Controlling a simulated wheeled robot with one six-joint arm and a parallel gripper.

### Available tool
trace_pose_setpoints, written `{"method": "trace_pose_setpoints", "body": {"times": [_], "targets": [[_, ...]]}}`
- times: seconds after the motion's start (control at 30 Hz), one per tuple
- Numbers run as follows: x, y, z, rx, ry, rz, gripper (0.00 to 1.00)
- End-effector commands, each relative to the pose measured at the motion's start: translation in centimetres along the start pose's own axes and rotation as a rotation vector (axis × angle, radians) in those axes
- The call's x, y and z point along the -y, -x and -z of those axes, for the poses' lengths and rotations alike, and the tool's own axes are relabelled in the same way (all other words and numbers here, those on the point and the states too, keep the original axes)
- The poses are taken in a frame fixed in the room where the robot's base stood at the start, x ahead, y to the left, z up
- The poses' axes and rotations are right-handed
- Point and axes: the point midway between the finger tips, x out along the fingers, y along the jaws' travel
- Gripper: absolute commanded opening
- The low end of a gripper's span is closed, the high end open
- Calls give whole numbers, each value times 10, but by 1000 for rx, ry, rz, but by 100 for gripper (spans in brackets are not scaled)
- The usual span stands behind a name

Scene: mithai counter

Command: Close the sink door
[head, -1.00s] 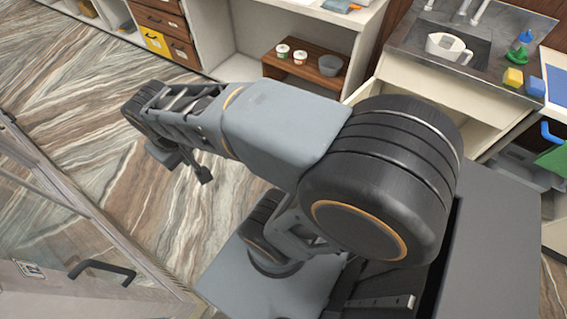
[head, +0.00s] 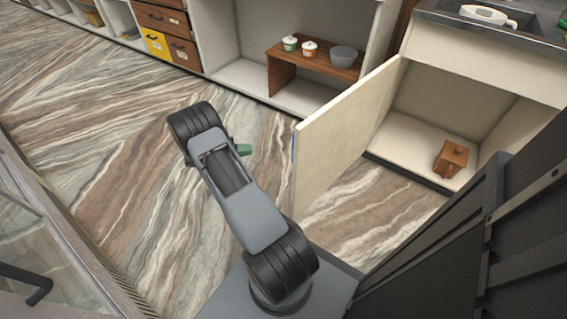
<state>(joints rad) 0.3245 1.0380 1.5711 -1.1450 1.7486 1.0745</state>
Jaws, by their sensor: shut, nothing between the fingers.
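The sink door (head: 343,139) is a pale cream panel. It stands wide open, swung out from the left side of the sink cabinet (head: 487,72) over the floor. A thin blue strip shows at its outer edge, perhaps a handle. The open cabinet shows its inside to the right of the door. My gripper (head: 243,149) is mostly hidden by my arm; only a small dark green end shows, left of the door's outer edge. A gap shows between them in the picture. It is shut and holds nothing.
A brown wooden box (head: 451,159) sits inside the sink cabinet. Left of the door, an open shelf holds a wooden stand (head: 316,63) with two small tubs and a grey bowl (head: 344,58). A glass-fronted counter (head: 52,235) stands at the left. Open marble floor lies between.

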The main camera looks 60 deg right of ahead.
Motion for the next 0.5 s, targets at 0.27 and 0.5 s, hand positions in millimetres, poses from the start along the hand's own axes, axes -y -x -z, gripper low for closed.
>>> {"method": "trace_pose_setpoints", "body": {"times": [0.27,0.5], "targets": [[20,-26,4,-7,-22,-51,0],[18,-71,4,-5,-22,-50,0]]}}
